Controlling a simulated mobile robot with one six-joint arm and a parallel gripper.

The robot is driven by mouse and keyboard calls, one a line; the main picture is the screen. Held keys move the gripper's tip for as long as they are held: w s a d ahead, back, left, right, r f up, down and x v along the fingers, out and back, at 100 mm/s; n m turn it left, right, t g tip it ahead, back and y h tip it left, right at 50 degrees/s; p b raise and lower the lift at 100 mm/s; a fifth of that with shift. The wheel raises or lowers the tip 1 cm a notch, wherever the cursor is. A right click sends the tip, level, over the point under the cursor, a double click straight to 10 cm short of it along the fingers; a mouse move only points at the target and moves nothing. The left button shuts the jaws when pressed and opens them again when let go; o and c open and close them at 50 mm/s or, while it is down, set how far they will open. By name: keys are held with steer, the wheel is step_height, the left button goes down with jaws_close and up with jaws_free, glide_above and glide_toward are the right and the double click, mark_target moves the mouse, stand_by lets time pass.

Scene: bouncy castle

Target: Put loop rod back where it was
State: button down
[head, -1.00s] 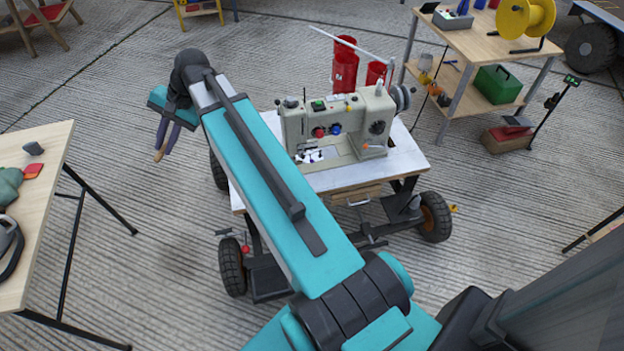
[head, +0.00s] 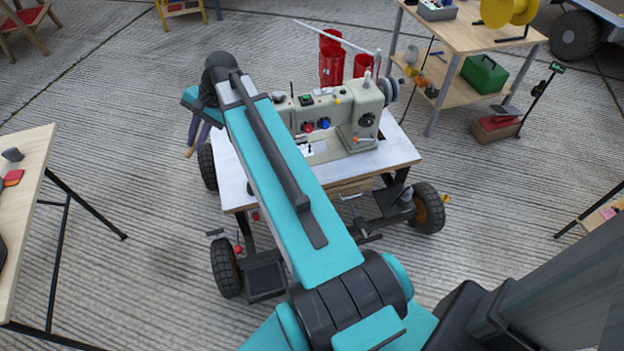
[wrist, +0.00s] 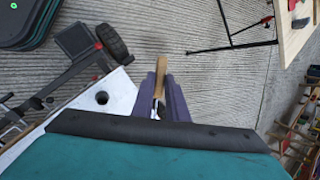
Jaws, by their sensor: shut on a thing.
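My gripper (wrist: 160,88), with purple fingers, is shut on the loop rod (wrist: 161,70). The rod's tan wooden handle sticks out beyond the fingertips, and a short pale metal part shows between the fingers. Its loop cannot be made out. In the head view my gripper (head: 200,132) hangs at the left edge of the white-topped cart (head: 233,187), with the tan tip (head: 189,152) below it. In the wrist view the cart's top (wrist: 117,88) lies left of the gripper and has a round dark hole (wrist: 101,97). The rod is apart from the hole.
A beige sewing machine (head: 357,110) stands on the cart, partly behind my arm. Red containers (head: 331,66) are behind it. A wooden table (head: 25,180) is at left, and a workbench (head: 455,35) at back right. Concrete floor left of the cart is free.

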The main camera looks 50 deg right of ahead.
steer(key=s+d+f+m+b, duration=0.1)
steer(key=s+d+f, duration=0.25)
steer(key=d, duration=0.25)
steer(key=s+d+f+m+b, duration=0.1)
steer(key=s+d+f+m, duration=0.1)
steer(key=d+f, duration=0.35)
steer(key=s+d+f+m+b, duration=0.2)
steer(key=s+d+f+m, duration=0.1)
steer(key=s+d+f, duration=0.5)
steer(key=s+d+f+m+h+b, duration=0.1)
steer(key=s+d+f+m+b, duration=0.2)
steer(key=s+d+f, duration=0.6)
steer(key=s+d+m, duration=0.1)
steer(key=s+d, duration=0.4)
steer(key=s, duration=0.4)
steer(key=shift+d+f+g+b, duration=0.2)
steer(key=shift+f+g+b, duration=0.1)
steer(key=shift+g, duration=0.1)
steer(key=w, duration=0.5)
steer(key=w+f, duration=0.1)
steer(key=w, duration=0.4)
steer(key=w+a, duration=0.1)
steer(key=w, duration=0.5)
steer(key=shift+f+b, duration=0.2)
steer(key=shift+b, duration=0.15)
steer(key=shift+f, duration=1.75)
steer(key=shift+f, duration=0.1)
